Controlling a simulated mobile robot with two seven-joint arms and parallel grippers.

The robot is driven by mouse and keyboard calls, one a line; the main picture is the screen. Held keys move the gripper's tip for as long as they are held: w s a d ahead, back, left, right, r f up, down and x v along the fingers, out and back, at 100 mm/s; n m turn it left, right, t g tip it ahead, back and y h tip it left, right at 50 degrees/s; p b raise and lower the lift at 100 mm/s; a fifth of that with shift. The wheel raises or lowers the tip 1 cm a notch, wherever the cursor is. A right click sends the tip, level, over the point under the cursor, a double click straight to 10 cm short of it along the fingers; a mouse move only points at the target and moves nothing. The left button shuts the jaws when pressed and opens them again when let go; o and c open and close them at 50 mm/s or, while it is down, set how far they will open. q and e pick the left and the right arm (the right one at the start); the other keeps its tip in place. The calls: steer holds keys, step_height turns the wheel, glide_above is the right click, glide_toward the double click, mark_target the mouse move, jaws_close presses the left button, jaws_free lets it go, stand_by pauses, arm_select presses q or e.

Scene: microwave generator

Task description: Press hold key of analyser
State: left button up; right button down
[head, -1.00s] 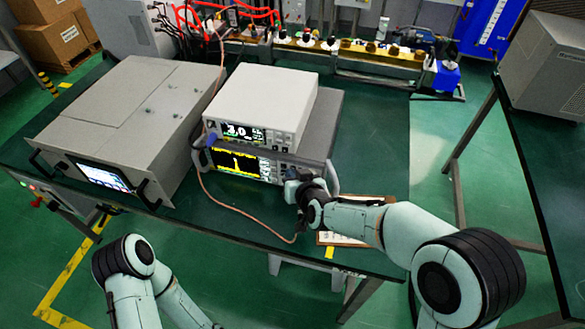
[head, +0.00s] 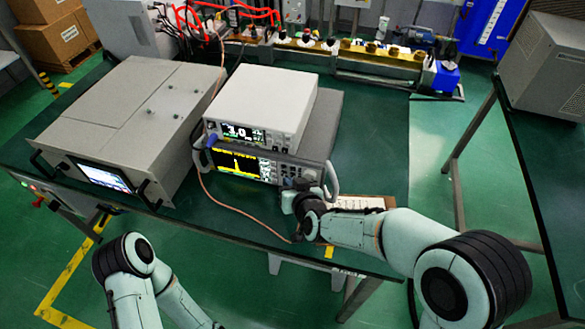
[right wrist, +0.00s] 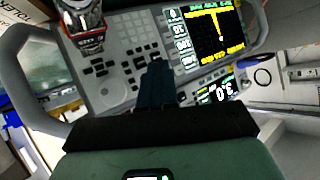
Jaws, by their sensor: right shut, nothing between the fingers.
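The analyser (head: 236,162) is the lower instrument of a stack on the table, with a yellow trace on its dark screen and keys to the right. The right wrist view shows its key panel (right wrist: 120,55) inverted, with the lit screen (right wrist: 215,30) and a round knob (right wrist: 112,92). My right gripper (head: 289,200) is in front of the panel's lower right side. In the wrist view its dark fingers (right wrist: 157,78) are together and empty, over the keys; contact cannot be told. The hold key's label is too small to read. My left gripper is out of view.
A white-topped instrument (head: 262,100) sits on the analyser. A large grey cabinet unit (head: 130,115) stands to the left. An orange cable (head: 225,205) loops in front of the stack. A clipboard (head: 350,203) lies beside my right forearm.

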steer(key=s, duration=0.2)
steer(key=s+a, duration=0.1)
steer(key=shift+s+a+p, duration=0.1)
steer(key=shift+s+p, duration=0.25)
steer(key=shift+s, duration=0.05)
stand_by(0.7)
